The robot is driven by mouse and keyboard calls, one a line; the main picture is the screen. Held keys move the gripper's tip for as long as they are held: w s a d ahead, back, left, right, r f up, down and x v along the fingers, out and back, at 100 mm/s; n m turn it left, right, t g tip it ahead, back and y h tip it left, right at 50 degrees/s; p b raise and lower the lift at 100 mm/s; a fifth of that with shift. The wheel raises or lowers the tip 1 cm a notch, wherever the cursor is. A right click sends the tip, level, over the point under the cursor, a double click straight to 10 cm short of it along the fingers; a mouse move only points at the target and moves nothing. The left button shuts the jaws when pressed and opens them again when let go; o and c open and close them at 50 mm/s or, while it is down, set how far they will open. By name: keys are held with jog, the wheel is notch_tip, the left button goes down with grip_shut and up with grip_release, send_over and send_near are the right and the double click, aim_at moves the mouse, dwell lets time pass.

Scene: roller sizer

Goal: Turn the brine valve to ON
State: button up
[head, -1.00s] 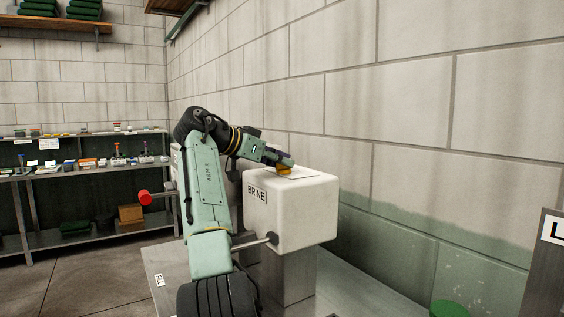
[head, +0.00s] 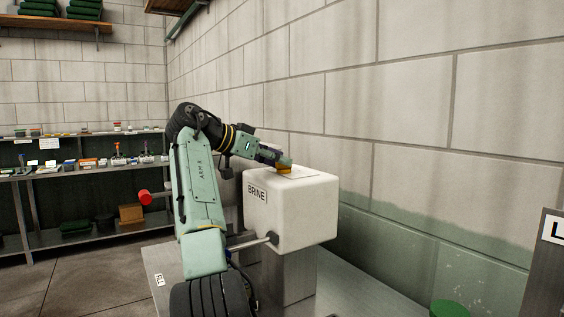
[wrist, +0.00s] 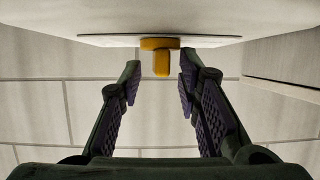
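The brine valve is a white box (head: 305,212) with a BRINE label (head: 257,193) on its side. A yellow handle (head: 284,168) sits on a pale plate on its top. In the wrist view the handle (wrist: 161,62) is T-shaped, with its stem pointing toward me. My gripper (wrist: 160,80) is open, one finger on each side of the stem, with gaps showing. In the head view my gripper (head: 277,158) is at the handle and partly hides it. I cannot read any ON mark on the plate.
A block wall (head: 410,110) stands close behind and right of the box. A rod with a dark end (head: 273,238) sticks out of the box's lower front. A red knob (head: 145,197) is to the left. Shelves (head: 85,170) with small items stand at the back left.

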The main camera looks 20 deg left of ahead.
jog(key=v, duration=1)
jog(key=shift+s+a, duration=0.1)
